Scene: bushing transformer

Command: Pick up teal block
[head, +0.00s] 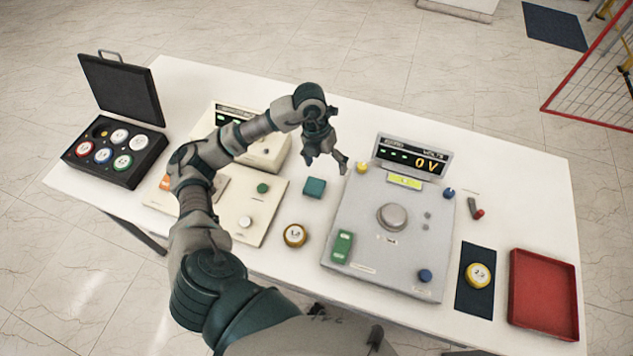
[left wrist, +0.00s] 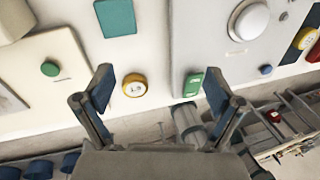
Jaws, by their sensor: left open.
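The teal block (head: 315,188) lies on the white table between the cream panel and the grey console. It also shows at the top of the left wrist view (left wrist: 116,17), ahead of the fingers and a little left of centre. My left gripper (head: 325,163) is open and empty above the table, a little above the block in the head picture and apart from it. Its two spread fingers show in the left wrist view (left wrist: 162,92). My right gripper is not in view.
A yellow-rimmed round weight (head: 295,235) sits near the block. The grey console (head: 358,215) stands right, the cream panel (head: 272,210) left. A red tray (head: 571,300), a dark mat (head: 473,300) and an open black case (head: 140,165) are farther off.

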